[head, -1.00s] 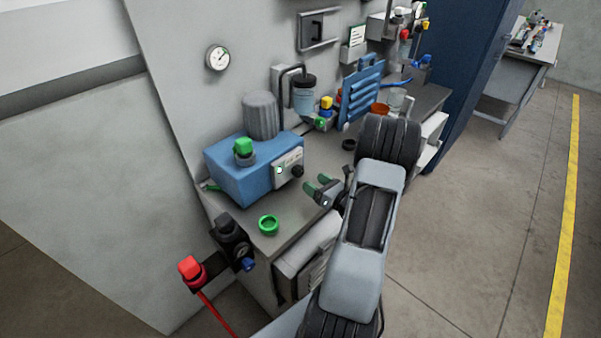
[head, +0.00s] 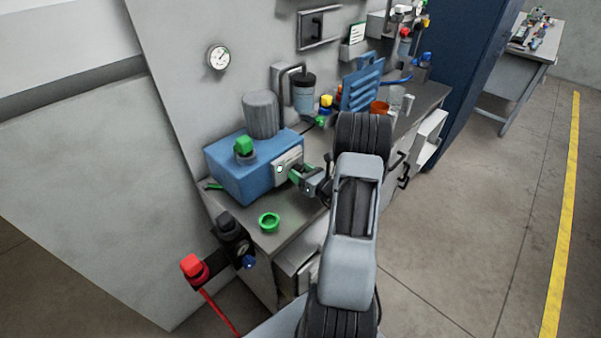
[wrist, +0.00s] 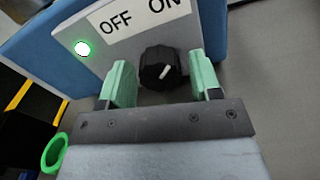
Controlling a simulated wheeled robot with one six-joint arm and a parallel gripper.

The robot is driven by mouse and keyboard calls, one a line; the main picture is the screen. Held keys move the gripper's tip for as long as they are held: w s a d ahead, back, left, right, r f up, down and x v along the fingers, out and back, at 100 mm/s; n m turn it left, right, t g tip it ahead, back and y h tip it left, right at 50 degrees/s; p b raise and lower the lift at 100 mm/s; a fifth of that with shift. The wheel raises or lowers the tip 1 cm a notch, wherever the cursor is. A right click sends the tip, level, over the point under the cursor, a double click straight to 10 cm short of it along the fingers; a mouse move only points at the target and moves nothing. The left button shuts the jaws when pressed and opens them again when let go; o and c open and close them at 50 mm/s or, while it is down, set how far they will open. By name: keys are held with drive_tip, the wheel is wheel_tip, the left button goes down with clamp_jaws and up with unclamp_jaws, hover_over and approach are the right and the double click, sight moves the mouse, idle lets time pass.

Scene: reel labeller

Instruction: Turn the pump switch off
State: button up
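The pump switch (wrist: 158,70) is a black rotary knob on a grey panel (wrist: 100,62) of the blue pump unit (head: 232,172). A green lamp (wrist: 82,48) is lit left of the knob. My gripper (wrist: 160,82) is open, with one green finger on each side of the knob and visible gaps between. In the head view my gripper (head: 296,175) is at the panel front and hides the knob.
A green ring-shaped cup (head: 269,222) stands on the bench in front of the pump. A red-handled valve (head: 193,267) sticks out at the bench's left end. A grey cylinder (head: 261,114) and green cap (head: 244,146) top the pump unit. A blue rack (head: 362,88) stands farther back.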

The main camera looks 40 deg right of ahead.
drive_tip(key=c, duration=0.7)
drive_tip(key=shift+f, duration=0.1)
drive_tip(key=shift+b, duration=0.4)
drive_tip(key=n+b, duration=0.1)
drive_tip(key=b, duration=0.1)
drive_tip(key=n+b, duration=0.2)
drive_tip(key=shift+f, duration=0.25)
drive_tip(key=n+b, duration=0.6)
drive_tip(key=b, duration=0.4)
drive_tip(key=shift+f+n, duration=0.1)
drive_tip(key=shift+n, duration=0.2)
drive_tip(key=n+b, duration=0.5)
drive_tip(key=b, duration=0.6)
drive_tip(key=shift+n+b, duration=0.35)
drive_tip(key=shift+n, duration=0.05)
drive_tip(key=n+b, duration=0.1)
drive_tip(key=b, duration=0.2)
drive_tip(key=shift+n, duration=0.4)
drive_tip(key=shift+r+n+b, duration=0.3)
drive_tip(key=shift+n+b, duration=0.1)
drive_tip(key=shift+b, duration=0.35)
drive_tip(key=shift+r, duration=0.15)
